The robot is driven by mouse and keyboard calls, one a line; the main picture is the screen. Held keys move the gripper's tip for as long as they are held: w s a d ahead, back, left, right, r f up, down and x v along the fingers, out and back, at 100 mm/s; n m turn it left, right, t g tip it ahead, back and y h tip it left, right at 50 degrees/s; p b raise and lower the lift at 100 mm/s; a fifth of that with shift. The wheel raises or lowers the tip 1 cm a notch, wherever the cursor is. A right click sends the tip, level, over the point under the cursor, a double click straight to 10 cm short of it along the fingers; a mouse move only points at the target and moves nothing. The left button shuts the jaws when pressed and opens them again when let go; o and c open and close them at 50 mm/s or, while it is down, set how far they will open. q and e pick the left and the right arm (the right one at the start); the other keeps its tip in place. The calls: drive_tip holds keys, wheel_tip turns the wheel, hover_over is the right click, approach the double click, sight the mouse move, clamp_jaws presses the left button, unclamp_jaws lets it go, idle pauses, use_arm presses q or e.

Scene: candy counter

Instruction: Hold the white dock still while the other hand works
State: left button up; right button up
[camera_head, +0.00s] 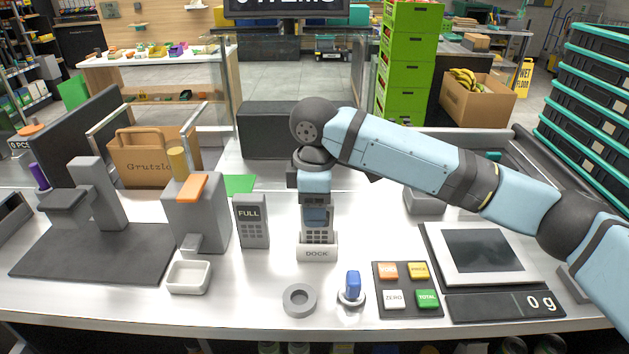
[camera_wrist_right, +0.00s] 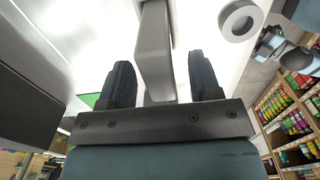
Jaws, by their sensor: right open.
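The white dock (camera_head: 317,254), lettered DOCK, sits on the counter in the middle of the head view. A grey handset (camera_head: 318,236) with keys and a bluish screen stands upright in it. My right gripper (camera_head: 316,200) points down at the top of this handset, above the dock. In the right wrist view its two dark fingers (camera_wrist_right: 162,82) are apart, with a grey body (camera_wrist_right: 154,45) between them that looks like the handset. I cannot tell whether the fingers touch it. My left gripper is not in view.
A grey ring (camera_head: 299,300), a blue-handled piece (camera_head: 352,286) and a button pad (camera_head: 407,289) lie in front. A scale (camera_head: 478,252) is at the right.

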sight(317, 245)
drive_tip(key=shift+f, duration=1.25)
